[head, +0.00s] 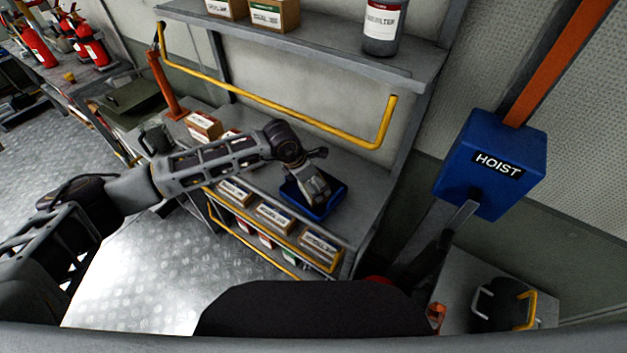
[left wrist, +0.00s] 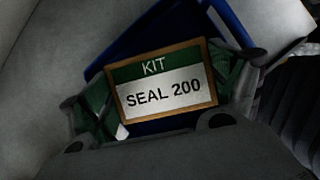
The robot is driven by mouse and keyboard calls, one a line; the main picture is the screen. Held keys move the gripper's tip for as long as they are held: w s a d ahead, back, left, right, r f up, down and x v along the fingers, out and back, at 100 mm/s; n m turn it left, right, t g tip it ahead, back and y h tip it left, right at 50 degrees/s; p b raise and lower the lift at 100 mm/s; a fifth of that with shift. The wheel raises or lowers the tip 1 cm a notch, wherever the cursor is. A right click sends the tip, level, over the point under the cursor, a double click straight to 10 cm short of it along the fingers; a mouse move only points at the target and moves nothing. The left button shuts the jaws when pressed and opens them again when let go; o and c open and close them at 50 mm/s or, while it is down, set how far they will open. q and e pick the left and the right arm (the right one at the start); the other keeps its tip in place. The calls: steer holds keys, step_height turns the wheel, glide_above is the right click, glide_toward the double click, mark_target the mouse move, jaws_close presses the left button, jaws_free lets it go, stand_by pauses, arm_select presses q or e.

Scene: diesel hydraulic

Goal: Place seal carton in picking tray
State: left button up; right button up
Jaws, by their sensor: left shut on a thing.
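The seal carton (left wrist: 165,88), with a green and white "KIT SEAL 200" label, fills the middle of the left wrist view. My left gripper (head: 318,197) is shut on it, with a fingertip at each side of the carton. In the head view the gripper points down over the blue picking tray (head: 342,203) on the shelf, and hides the carton. The tray's blue wall (left wrist: 233,24) shows behind the carton in the left wrist view. Whether the carton touches the tray floor I cannot tell. My right gripper is not in view.
Several labelled cartons (head: 275,214) stand in the lower front row, with another carton (head: 203,125) at the bench's left. A yellow rail (head: 290,118) runs above the bench. The upper shelf (head: 330,48) holds cartons and a bottle. A blue hoist box (head: 492,150) hangs right.

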arm_select(q)
steer(key=shift+f, duration=0.1)
steer(key=o, duration=1)
steer(key=shift+r, duration=0.25)
steer(key=shift+b+v, duration=0.7)
steer(key=shift+v, duration=2.95)
steer(key=shift+s, duration=0.1)
